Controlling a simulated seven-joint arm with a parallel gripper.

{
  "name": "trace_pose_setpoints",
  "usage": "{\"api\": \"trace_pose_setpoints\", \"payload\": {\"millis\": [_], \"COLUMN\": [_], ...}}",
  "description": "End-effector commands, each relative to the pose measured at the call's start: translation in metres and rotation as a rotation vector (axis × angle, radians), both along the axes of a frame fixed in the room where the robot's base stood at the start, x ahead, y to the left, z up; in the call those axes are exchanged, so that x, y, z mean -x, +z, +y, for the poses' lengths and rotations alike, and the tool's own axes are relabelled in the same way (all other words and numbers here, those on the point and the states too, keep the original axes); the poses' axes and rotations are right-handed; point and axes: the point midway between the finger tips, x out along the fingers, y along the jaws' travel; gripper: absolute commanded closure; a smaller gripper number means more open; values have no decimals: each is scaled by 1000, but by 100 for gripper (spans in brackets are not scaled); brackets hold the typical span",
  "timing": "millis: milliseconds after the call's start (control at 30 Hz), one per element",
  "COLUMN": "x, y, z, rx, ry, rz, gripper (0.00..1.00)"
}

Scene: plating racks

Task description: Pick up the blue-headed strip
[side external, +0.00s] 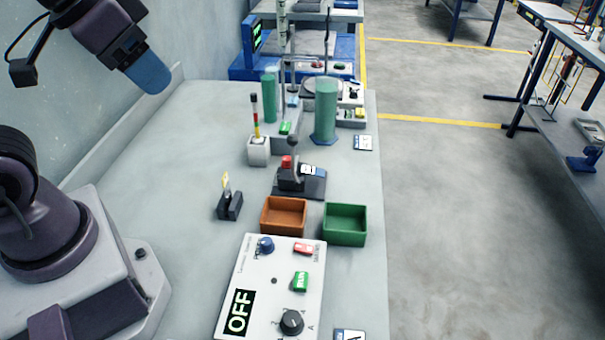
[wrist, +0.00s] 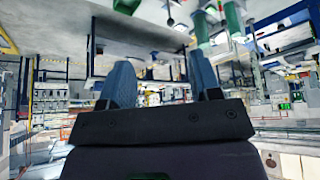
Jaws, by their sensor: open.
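My gripper (side external: 150,76) hangs at the top left of the side view, high above the bench and well apart from everything on it. In the wrist view its two blue fingers (wrist: 162,82) stand apart with nothing between them. I cannot clearly pick out a blue-headed strip. A thin strip with a yellowish top (side external: 226,181) stands in a small black holder (side external: 229,206). A small light-blue piece (side external: 292,100) shows between the green cylinders, too small to tell.
Green cylinders (side external: 325,108) stand at the back. A black device with a red part (side external: 301,184) sits mid-bench. A brown tray (side external: 283,230) and a green tray (side external: 345,238) lie before it. The control box reading OFF (side external: 262,285) is in front. The bench's left part is clear.

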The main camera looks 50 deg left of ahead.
Motion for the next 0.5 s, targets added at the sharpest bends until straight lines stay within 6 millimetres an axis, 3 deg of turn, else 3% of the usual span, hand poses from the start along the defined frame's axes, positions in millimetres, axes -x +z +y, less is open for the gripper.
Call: {"api": "trace_pose_setpoints", "payload": {"millis": [167,267,500], "x": [-6,-22,-99], "y": [2,4,-2], "z": [0,-1,-1], "rx": [28,107,382], "ry": [35,145,663], "rz": [12,49,202], "gripper": [43,43,43]}}
